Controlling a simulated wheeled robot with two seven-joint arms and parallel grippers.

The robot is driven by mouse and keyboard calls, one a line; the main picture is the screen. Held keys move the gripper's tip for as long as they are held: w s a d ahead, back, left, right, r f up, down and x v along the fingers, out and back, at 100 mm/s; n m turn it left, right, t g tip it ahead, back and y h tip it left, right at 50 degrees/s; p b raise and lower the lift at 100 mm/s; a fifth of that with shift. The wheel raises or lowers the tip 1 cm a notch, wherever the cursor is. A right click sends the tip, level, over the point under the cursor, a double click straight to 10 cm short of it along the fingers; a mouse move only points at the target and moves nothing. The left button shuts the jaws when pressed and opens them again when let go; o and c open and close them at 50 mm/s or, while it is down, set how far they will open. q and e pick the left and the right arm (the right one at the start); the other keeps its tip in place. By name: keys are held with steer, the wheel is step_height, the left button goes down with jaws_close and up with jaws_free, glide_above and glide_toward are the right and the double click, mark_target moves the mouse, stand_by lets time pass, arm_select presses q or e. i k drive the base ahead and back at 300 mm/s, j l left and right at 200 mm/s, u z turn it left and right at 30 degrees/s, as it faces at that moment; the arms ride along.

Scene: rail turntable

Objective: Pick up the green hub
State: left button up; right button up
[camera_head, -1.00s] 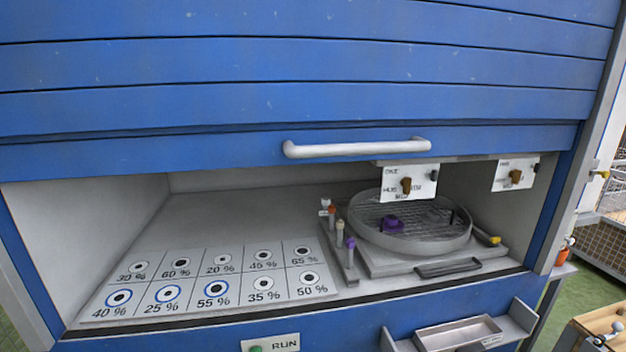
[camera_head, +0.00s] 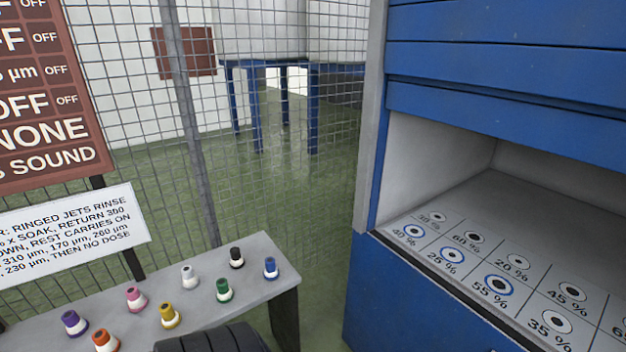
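The green hub (camera_head: 223,290) stands upright on a grey side table (camera_head: 262,252), near its right end. It has a green top and a white base. A yellow hub (camera_head: 169,316) stands to its left, a blue hub (camera_head: 270,268) to its right, and a black hub (camera_head: 236,257) and a white hub (camera_head: 188,277) behind it. Neither gripper shows in the view.
Pink (camera_head: 135,299), purple (camera_head: 73,322) and orange (camera_head: 104,341) hubs stand further left on the table. A dark rounded object (camera_head: 212,340) is at the bottom edge. A mesh fence (camera_head: 290,190) is behind. The blue cabinet (camera_head: 400,300) with its percentage panel (camera_head: 470,262) is at right.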

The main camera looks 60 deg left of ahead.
mark_target(225, 295)
steer(key=u, duration=2.65)
